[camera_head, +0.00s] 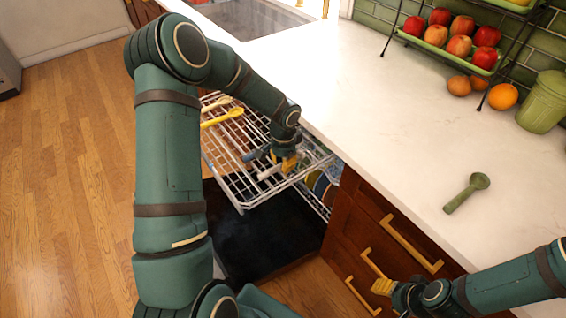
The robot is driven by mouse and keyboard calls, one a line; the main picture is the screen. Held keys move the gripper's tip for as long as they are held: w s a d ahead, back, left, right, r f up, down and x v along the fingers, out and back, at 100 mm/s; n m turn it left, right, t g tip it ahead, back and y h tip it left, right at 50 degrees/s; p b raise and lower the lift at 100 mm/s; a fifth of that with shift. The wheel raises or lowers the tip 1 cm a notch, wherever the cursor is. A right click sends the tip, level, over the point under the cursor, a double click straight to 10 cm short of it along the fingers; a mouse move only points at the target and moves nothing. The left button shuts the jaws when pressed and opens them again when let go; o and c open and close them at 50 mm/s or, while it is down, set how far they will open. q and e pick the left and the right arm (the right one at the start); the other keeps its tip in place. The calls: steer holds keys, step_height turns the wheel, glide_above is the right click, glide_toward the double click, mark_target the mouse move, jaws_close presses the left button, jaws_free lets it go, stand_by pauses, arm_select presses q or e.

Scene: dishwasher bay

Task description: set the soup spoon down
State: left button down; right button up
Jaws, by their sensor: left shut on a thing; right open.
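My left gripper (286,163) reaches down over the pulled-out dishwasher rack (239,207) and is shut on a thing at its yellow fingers. Only a small greyish piece shows there, and I take it to be the soup spoon; its bowl cannot be made out. I cannot tell whether it touches the wires. A yellow spoon (222,117) and a paler wooden utensil (217,104) lie at the far left of the rack. A green spoon (467,192) lies on the white counter (390,130). My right gripper (383,287) is open and empty in front of the drawers.
Wooden drawers with brass handles (411,245) stand below the counter, close to my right gripper. A fruit stand (455,55), loose fruit (503,96) and a green canister (544,102) are at the counter's back. The counter's middle is clear. Plates (322,187) show under the rack.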

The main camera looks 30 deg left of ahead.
arm_select(q)
steer(key=c, duration=1)
jaws_free()
steer(key=shift+f, duration=0.15)
steer(key=shift+r, duration=0.45)
step_height(320, 180, up, 11)
steer(key=p, duration=0.3)
steer(key=s+d+f+n+h, duration=0.1)
steer(key=s+d+f+h, duration=0.15)
steer(key=d+f, duration=0.45)
steer(key=s+d+f+n+h, duration=0.1)
steer(key=s+d+f, duration=0.35)
steer(key=d, duration=0.45)
steer(key=s+d+f+n+t, duration=0.1)
steer(key=s+d+f+n, duration=0.3)
steer(key=s, duration=0.6)
step_height(320, 180, down, 2)
steer(key=shift+s+d+f+t, duration=0.15)
steer(key=shift+s+d+t, duration=0.2)
steer(key=shift+d, duration=0.35)
steer(key=shift+w+h, duration=0.1)
steer(key=shift+h, duration=0.15)
